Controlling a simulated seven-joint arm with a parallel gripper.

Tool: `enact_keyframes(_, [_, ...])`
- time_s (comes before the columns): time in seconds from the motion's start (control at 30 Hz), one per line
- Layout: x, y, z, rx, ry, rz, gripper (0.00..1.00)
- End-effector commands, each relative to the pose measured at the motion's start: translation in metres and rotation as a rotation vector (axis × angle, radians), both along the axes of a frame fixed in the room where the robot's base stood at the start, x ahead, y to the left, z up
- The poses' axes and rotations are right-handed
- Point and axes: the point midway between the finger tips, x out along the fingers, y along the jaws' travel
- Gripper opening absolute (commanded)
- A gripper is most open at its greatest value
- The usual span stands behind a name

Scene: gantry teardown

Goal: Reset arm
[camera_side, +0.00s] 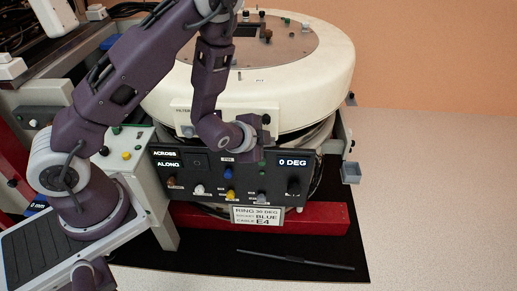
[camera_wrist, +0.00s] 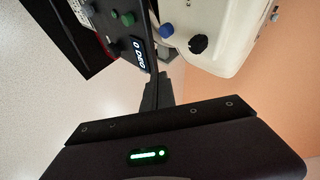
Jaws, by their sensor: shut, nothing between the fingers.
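My arm reaches over from the left in the side view and bends down in front of the round white gantry (camera_side: 320,85). My gripper (camera_wrist: 163,92) is shut and empty in the wrist view, its dark fingers pointing at the black control panel. In the side view the gripper end (camera_side: 262,150) is near the top of that panel (camera_side: 215,185), left of the "0 DEG" display (camera_side: 293,162); the fingertips are hard to make out there. I cannot tell whether they touch the panel. The display also shows in the wrist view (camera_wrist: 139,55).
The panel carries coloured knobs, including a blue one (camera_side: 228,173) and a yellow one (camera_side: 231,194). A placard (camera_side: 257,215) reading "RING 30 DEG", "BLUE" and "E4" hangs on a red beam (camera_side: 325,218). A dark rod (camera_side: 295,260) lies on the black mat (camera_side: 215,262). Floor at right is clear.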

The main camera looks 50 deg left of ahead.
Motion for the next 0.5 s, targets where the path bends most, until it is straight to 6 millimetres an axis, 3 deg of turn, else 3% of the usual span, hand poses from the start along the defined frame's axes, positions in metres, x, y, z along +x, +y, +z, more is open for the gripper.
enact_keyframes(0.03, [0.002, -0.004, 0.034, -0.102, -0.002, 0.064, 0.0])
enact_keyframes(0.13, [-0.014, -0.014, 0.09, -0.297, 0.044, 0.18, 0.0])
enact_keyframes(0.23, [-0.049, -0.023, 0.144, -0.458, 0.097, 0.274, 0.0])
enact_keyframes(0.37, [-0.118, -0.032, 0.203, -0.607, 0.165, 0.383, 0.0])
enact_keyframes(0.4, [-0.143, -0.033, 0.216, -0.639, 0.184, 0.418, 0.0])
enact_keyframes(0.5, [-0.202, -0.034, 0.236, -0.689, 0.221, 0.503, 0.0])
